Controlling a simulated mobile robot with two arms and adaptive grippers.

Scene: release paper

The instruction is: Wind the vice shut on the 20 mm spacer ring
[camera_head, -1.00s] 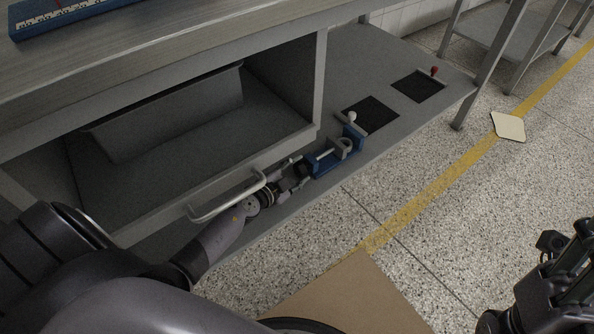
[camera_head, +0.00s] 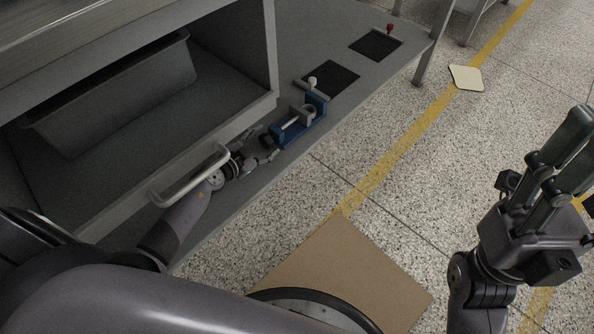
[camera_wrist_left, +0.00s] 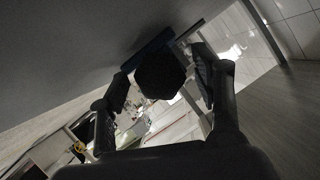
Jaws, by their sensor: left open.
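The blue vice (camera_head: 286,136) sits on the grey shelf near its front edge. A light grey part (camera_head: 303,112) shows between its ends; I cannot tell whether this is the spacer ring or a jaw. My left gripper (camera_head: 268,146) is at the vice's near-left end. In the left wrist view my gripper (camera_wrist_left: 160,92) is open, its fingers on either side of a dark many-sided knob (camera_wrist_left: 160,75), with blue vice body (camera_wrist_left: 148,47) behind. Contact with the knob is not clear. My right gripper (camera_head: 566,165) is raised at the right, away from the vice, apparently empty.
A white-knobbed bar (camera_head: 312,82) stands just behind the vice, by a black mat (camera_head: 332,80). Another black mat (camera_head: 376,45) has a red knob (camera_head: 389,28). A grey bin (camera_head: 120,95) is in the cubby.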

